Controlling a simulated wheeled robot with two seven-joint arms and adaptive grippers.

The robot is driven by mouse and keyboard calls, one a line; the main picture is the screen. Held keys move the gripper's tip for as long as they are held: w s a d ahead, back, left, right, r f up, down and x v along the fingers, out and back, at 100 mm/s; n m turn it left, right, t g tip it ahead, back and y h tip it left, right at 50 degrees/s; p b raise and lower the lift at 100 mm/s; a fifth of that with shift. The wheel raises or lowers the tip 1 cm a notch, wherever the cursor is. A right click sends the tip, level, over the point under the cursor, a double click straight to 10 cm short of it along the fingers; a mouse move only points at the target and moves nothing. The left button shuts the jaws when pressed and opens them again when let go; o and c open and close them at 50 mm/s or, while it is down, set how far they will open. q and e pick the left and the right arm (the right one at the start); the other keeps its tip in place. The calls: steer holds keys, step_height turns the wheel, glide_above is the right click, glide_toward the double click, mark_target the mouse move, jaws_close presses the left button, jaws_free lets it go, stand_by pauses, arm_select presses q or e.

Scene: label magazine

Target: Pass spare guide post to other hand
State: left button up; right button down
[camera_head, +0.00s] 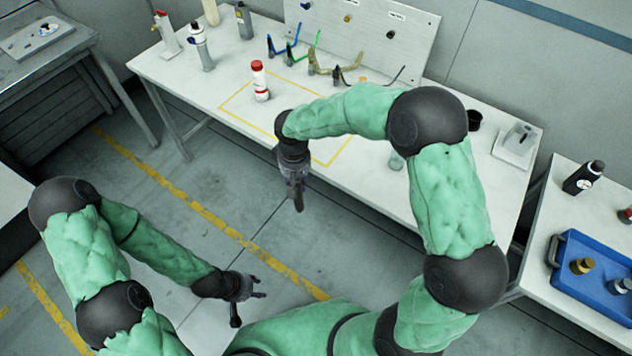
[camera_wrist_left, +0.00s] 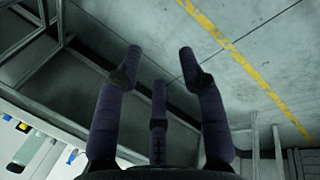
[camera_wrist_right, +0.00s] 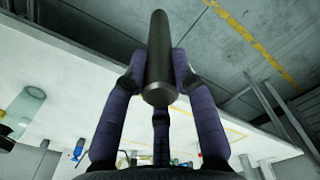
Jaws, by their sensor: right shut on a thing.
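The spare guide post (camera_wrist_right: 158,60) is a dark grey cylinder. In the right wrist view it stands between the fingers of my right gripper (camera_wrist_right: 155,75), which is shut on it. In the head view my right gripper (camera_head: 297,188) hangs in front of the table's near edge, and the post is hard to tell from the fingers there. My left gripper (camera_head: 248,292) is lower and to the left, over the floor, apart from the right one. In the left wrist view its fingers (camera_wrist_left: 160,65) are spread with nothing between them.
The white table (camera_head: 390,185) has a yellow-outlined area with a red-capped white bottle (camera_head: 260,80). Bottles, coloured clips and an upright panel (camera_head: 365,35) stand behind. A side table at right holds a blue tray (camera_head: 567,288). Open floor (camera_head: 185,165) lies between my grippers and the left benches.

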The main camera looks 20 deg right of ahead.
arm_select(q)
steer(key=shift+o, duration=1.4)
steer(key=o, duration=0.3)
steer(key=shift+d, duration=0.2)
steer(key=s+d+r+m+g+y, duration=0.2)
steer(key=d+r+m+g, duration=0.3)
steer(key=m, duration=0.8)
steer(key=w+d+r+m+t+y, duration=0.3)
steer(key=w+r+m+t+y, duration=0.2)
steer(key=w+r+m+t, duration=0.35)
steer(key=w+d+r+m+t+y, duration=0.45)
steer(key=w+r+m, duration=0.4)
steer(key=w, duration=0.25)
steer(key=shift+m+h, duration=0.25)
steer(key=shift+m, duration=0.05)
steer(key=x, duration=1.2)
steer(key=shift+w+a+f, duration=0.2)
steer(key=shift+a, duration=0.1)
arm_select(e)
steer(key=w+a+r+n, duration=0.1)
steer(key=w+a+n, duration=0.1)
steer(key=a, duration=0.5)
steer(key=w+a+r+n, duration=0.2)
steer(key=w+a+n, duration=0.1)
steer(key=a, duration=0.4)
steer(key=shift+w+r, duration=0.3)
steer(key=shift+w, duration=0.1)
